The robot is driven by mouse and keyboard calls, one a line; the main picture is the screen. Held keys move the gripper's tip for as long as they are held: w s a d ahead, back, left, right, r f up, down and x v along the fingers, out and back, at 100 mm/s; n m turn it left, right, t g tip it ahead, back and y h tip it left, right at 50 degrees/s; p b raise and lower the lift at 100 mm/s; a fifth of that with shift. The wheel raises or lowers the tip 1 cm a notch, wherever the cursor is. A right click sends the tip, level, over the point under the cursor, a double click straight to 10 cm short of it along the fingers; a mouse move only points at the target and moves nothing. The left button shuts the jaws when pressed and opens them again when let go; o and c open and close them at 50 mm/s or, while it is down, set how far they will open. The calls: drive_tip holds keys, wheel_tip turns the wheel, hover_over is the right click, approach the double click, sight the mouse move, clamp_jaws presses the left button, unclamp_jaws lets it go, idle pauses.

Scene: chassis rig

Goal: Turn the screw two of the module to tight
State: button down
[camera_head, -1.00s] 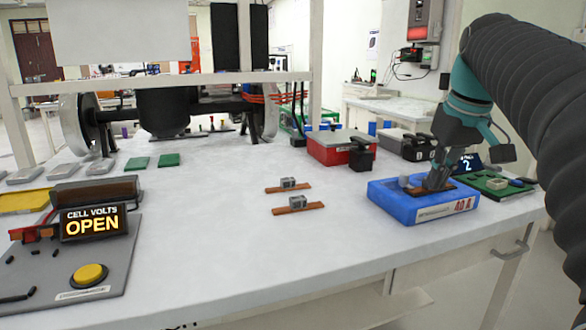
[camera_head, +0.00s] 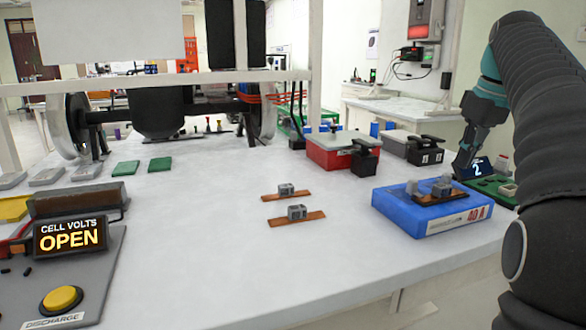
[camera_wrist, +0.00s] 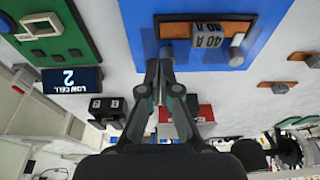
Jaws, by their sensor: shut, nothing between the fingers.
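The blue module (camera_head: 398,216) with a "40 A" label stands at the right of the table. On top is a brown strip (camera_head: 428,200) with a grey fuse block (camera_head: 440,189) and grey screw posts. One post (camera_head: 412,187) is at the left end. In the wrist view the module (camera_wrist: 145,45) shows beyond the fingers, with a "40 A" block (camera_wrist: 208,36) and a post (camera_wrist: 237,50) beside it. My gripper (camera_head: 461,173) is shut and empty, behind and right of the module, near the "2" display. The wrist view shows its fingertips (camera_wrist: 160,55) together. How tight the screws are cannot be told.
A green board (camera_head: 497,189) with a "2" display (camera_head: 477,169) lies right of the module. A red box (camera_head: 338,150) stands behind it. Two brown strips with grey blocks (camera_head: 297,212) lie left. An "OPEN" display (camera_head: 70,236) is far left.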

drive_tip(key=shift+s+b+x, duration=0.2)
drive_tip(key=shift+b+x, duration=0.3)
drive_tip(key=shift+x, duration=0.35)
drive_tip(key=shift+s+b+x, duration=0.2)
drive_tip(key=shift+b+x, duration=0.3)
drive_tip(key=shift+x, duration=0.35)
drive_tip(key=shift+s+a+p, duration=0.2)
drive_tip(key=shift+a+p, duration=0.1)
drive_tip(key=shift+p, duration=0.65)
drive_tip(key=shift+a+p, duration=0.5)
drive_tip(key=shift+p, duration=0.1)
drive_tip(key=shift+s, duration=0.45)
drive_tip(key=shift+w+a+v, duration=0.1)
drive_tip(key=shift+w+v, duration=0.1)
drive_tip(key=shift+v, duration=0.6)
drive_tip(key=shift+w+a+v, duration=0.1)
drive_tip(key=shift+w+v, duration=0.05)
drive_tip(key=shift+v, duration=0.65)
drive_tip(key=shift+w+v, duration=0.2)
drive_tip(key=shift+v, duration=0.6)
drive_tip(key=shift+r, duration=0.6)
